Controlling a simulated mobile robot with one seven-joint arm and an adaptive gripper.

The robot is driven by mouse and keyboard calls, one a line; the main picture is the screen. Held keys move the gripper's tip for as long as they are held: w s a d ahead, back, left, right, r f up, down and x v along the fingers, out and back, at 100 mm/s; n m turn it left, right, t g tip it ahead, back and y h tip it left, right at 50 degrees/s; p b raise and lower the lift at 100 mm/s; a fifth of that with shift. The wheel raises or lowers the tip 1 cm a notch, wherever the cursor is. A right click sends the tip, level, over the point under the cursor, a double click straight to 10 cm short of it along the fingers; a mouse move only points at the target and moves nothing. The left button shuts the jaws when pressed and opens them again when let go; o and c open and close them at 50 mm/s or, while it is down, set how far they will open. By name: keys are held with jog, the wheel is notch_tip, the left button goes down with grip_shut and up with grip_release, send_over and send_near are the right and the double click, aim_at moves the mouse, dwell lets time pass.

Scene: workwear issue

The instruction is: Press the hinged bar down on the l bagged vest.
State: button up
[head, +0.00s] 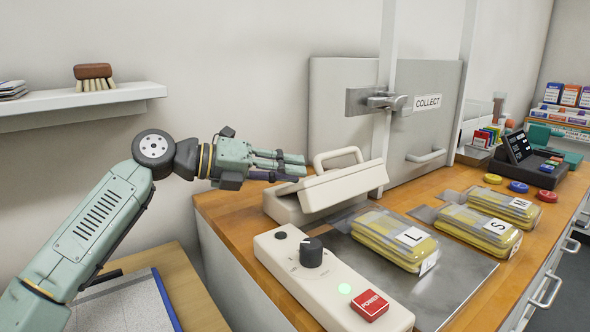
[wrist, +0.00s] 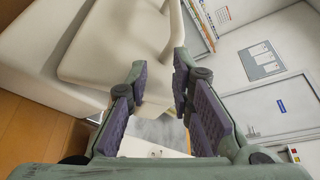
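The cream hinged bar (head: 345,187) stands raised at a tilt over its base (head: 287,208), with a looped handle (head: 338,153) on top. The L bagged vest (head: 393,240), yellow in clear plastic with a white L label, lies on the metal plate, its empty bag end towards the bar's base. My gripper (head: 298,166) is just left of the handle, level with it. In the wrist view my gripper (wrist: 160,66) has its fingers apart, with the cream bar (wrist: 105,45) close beyond them. I cannot tell whether a finger touches the handle.
A control box (head: 330,275) with a black knob, lit green lamp and red POWER button stands in front. Bagged S (head: 480,232) and M (head: 505,208) vests lie to the right. A grey COLLECT hatch (head: 345,90) stands behind. A wall shelf (head: 75,98) holds a brush.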

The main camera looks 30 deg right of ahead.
jog(key=f+p+v, duration=0.2)
jog(key=v, duration=0.8)
jog(key=shift+w+a+r, duration=0.2)
jog(key=shift+w+a, duration=0.2)
jog(key=shift+w, duration=0.05)
jog(key=shift+s, duration=0.1)
dwell(0.6)
